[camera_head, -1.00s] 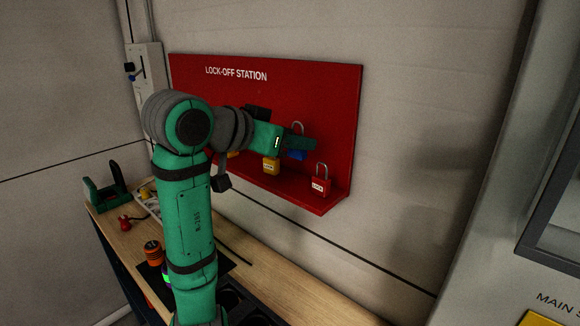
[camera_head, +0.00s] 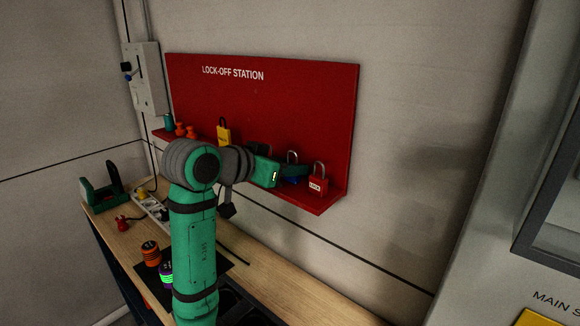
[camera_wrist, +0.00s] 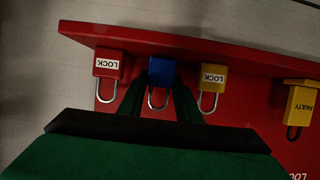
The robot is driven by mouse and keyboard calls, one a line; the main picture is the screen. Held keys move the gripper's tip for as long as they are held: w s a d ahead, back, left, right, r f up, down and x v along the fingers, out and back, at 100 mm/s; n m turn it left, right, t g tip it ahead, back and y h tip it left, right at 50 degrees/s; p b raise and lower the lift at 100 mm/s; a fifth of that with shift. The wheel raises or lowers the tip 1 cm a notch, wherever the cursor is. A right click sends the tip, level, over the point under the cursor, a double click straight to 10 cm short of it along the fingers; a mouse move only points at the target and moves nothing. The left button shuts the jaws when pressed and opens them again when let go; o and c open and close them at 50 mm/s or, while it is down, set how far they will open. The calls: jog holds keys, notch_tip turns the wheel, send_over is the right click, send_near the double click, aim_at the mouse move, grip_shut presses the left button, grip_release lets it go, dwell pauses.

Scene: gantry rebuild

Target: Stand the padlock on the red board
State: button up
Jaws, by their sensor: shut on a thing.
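The red board (camera_head: 300,100) is an upright panel marked LOCK-OFF STATION with a ledge along its bottom. A blue padlock (camera_wrist: 161,71) is between the fingers of my gripper (camera_wrist: 161,86), which is shut on it. In the wrist view, which is upside down, its body is at the ledge, level with its neighbours, shackle up. I cannot tell whether its base touches the ledge. In the head view my gripper (camera_head: 291,171) hides much of the blue padlock (camera_head: 293,181); its shackle shows above the fingers, upright.
A red padlock (camera_head: 317,181) stands on the ledge right of the blue one. A yellow LOCK padlock (camera_wrist: 212,78) stands on its other side, close to a finger. A yellow FAULTY padlock (camera_wrist: 300,105) is farther along. Small orange items (camera_head: 185,131) stand at the ledge's left end.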

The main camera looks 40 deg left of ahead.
jog(key=shift+f, duration=0.15)
jog(key=o, duration=1.1)
jog(key=shift+s+r, duration=0.15)
jog(key=shift+r, duration=0.1)
jog(key=v, duration=1.1)
jog(key=shift+s+r, duration=0.15)
jog(key=shift+s, duration=0.15)
jog(key=shift+a, duration=0.1)
